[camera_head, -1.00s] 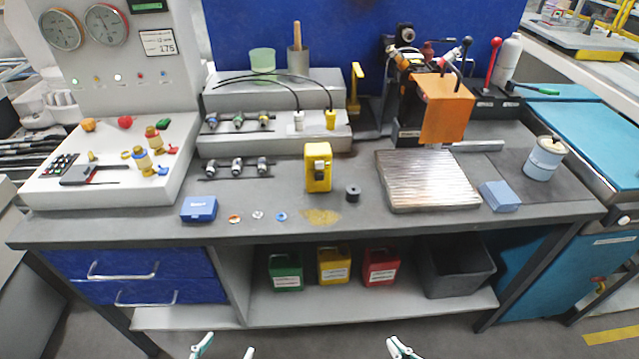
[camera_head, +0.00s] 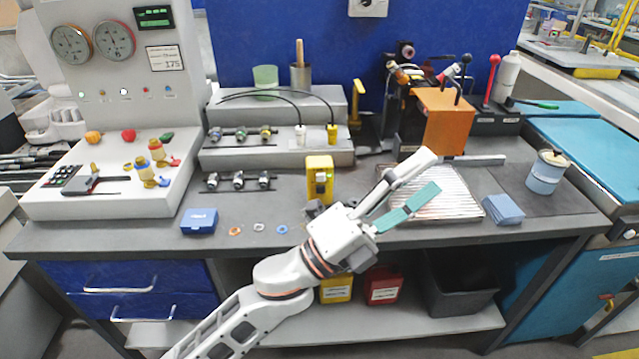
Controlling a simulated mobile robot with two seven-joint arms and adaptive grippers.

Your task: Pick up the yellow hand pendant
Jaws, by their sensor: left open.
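The yellow hand pendant (camera_head: 320,167) stands upright near the middle of the grey workbench. It is a boxy yellow case with a dark part on its front; my left gripper's body hides its lower end or comes close in front of it. My left gripper (camera_head: 430,174) is open and empty. Its arm comes up from the bottom left, and its fingers reach to the right, past the pendant, in front of the ribbed metal plate. Contact between the gripper and the pendant cannot be told. My right gripper is not in view.
The ribbed metal plate (camera_head: 455,205) lies to the right, with an orange block machine (camera_head: 443,120) behind it. A blue box (camera_head: 199,221) and small rings lie front left. A grey step with hoses (camera_head: 225,157) stands behind the pendant. A blue pad (camera_head: 503,209) lies right.

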